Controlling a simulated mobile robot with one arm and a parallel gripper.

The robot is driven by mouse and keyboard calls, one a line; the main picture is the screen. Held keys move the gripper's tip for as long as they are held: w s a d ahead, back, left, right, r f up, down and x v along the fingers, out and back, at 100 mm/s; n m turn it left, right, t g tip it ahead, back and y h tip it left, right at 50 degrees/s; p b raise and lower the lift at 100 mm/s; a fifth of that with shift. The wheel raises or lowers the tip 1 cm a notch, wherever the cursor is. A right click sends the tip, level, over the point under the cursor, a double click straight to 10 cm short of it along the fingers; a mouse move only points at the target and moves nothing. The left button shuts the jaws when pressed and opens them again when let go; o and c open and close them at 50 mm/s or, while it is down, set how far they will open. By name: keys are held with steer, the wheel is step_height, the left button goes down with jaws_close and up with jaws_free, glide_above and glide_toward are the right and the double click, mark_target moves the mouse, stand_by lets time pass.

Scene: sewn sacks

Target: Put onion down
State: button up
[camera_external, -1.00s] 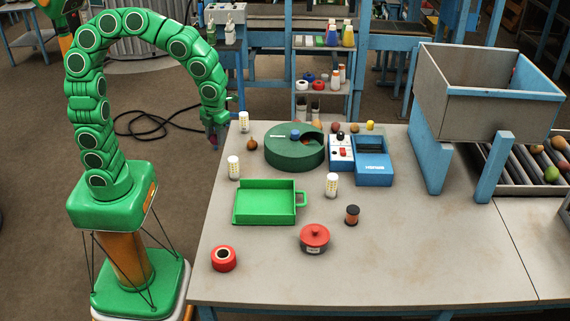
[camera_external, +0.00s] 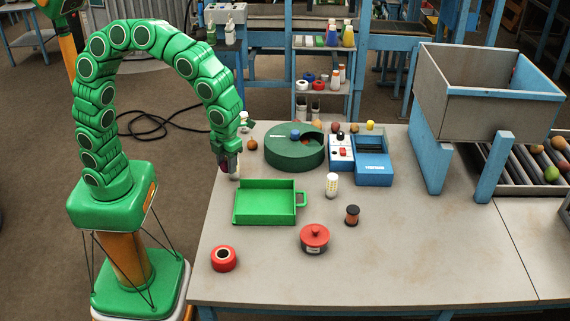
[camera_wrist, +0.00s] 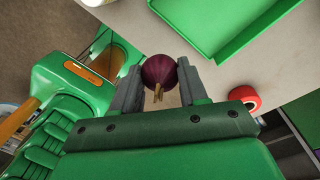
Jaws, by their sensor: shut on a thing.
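My gripper (camera_external: 229,166) is at the left edge of the table, just left of the green tray, above the table top. In the wrist view my gripper (camera_wrist: 158,86) is shut on a dark purple onion (camera_wrist: 159,71), held between the two grey fingers with its stem end towards the camera. In the external view the onion is mostly hidden by the gripper. A second, brown onion-like bulb (camera_external: 252,145) sits on the table beside the green round machine.
The green tray (camera_external: 264,220) is empty. A white bottle stands partly behind my gripper. Nearby are a red ring-shaped thing (camera_external: 223,259), a red lidded pot (camera_external: 314,238), a white bottle (camera_external: 331,185), a dark spool (camera_external: 352,215) and the green round machine (camera_external: 290,155). The table's front right is clear.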

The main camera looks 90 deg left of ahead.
steer(key=w+d+f, duration=0.1)
steer(key=w+f, duration=0.3)
steer(key=w, duration=0.5)
glide_above(270, 205)
step_height(270, 205, down, 5)
steer(key=shift+s+d+f, duration=0.1)
steer(key=shift+d, duration=0.05)
steer(key=shift+w+f, duration=0.25)
steer(key=shift+f, duration=1.6)
steer(key=shift+f, duration=0.1)
steer(key=o, duration=1)
steer(key=r, duration=1.2)
steer(key=shift+w+d+r, duration=0.1)
steer(key=shift+w+d, duration=0.3)
